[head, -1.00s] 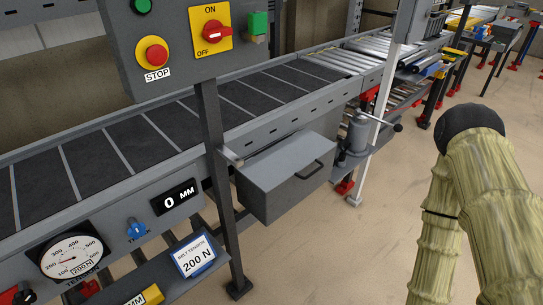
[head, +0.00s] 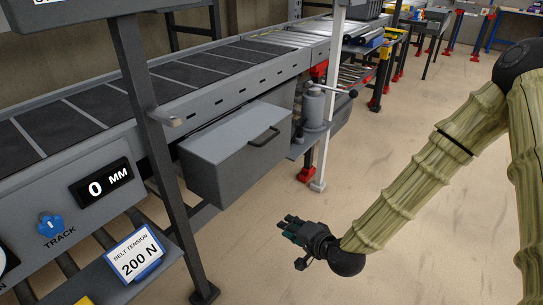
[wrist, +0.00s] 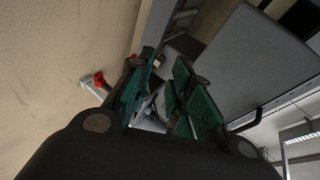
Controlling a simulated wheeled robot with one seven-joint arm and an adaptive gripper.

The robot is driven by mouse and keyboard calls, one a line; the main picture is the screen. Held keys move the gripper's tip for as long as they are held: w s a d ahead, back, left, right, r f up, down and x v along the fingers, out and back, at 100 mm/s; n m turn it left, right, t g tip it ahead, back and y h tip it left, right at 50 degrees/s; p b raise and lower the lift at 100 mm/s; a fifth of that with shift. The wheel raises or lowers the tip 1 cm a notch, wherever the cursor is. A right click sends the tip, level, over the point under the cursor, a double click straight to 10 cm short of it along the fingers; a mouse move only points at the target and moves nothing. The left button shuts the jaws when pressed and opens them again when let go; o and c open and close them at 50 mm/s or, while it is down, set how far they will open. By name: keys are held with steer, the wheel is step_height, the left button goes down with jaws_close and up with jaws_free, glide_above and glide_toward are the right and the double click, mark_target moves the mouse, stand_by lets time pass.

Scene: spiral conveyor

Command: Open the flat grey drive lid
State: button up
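The lid looks closed. My gripper (head: 287,228) is in front of the box, lower and to its right, apart from the handle and over open floor. In the wrist view my gripper (wrist: 164,88) shows its two green-padded fingers apart, with nothing held between them. A large grey panel, apparently the box (wrist: 245,65), fills the upper right of that view.
A dark upright post (head: 160,140) stands left of the box. A grey cylinder with a lever (head: 315,108) and a white post (head: 330,95) stand to its right. The belt conveyor (head: 190,75) runs behind. The floor in front is clear.

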steer(key=w+a+r+m+t+y+b, duration=0.1)
steer(key=w+r+m+t+y+b, duration=0.1)
steer(key=w+r+t+b, duration=0.4)
steer(key=m+t+y+b, duration=0.1)
steer(key=m+b, duration=0.1)
steer(key=b, duration=0.1)
glide_toward(271, 137)
steer(key=x, duration=0.3)
steer(key=b+x, duration=0.1)
steer(key=x, duration=0.6)
steer(key=shift+a+f+b, duration=0.1)
steer(key=shift+f+b, duration=0.25)
steer(key=shift+b, duration=0.05)
steer(key=shift+c, duration=0.5)
jaws_close()
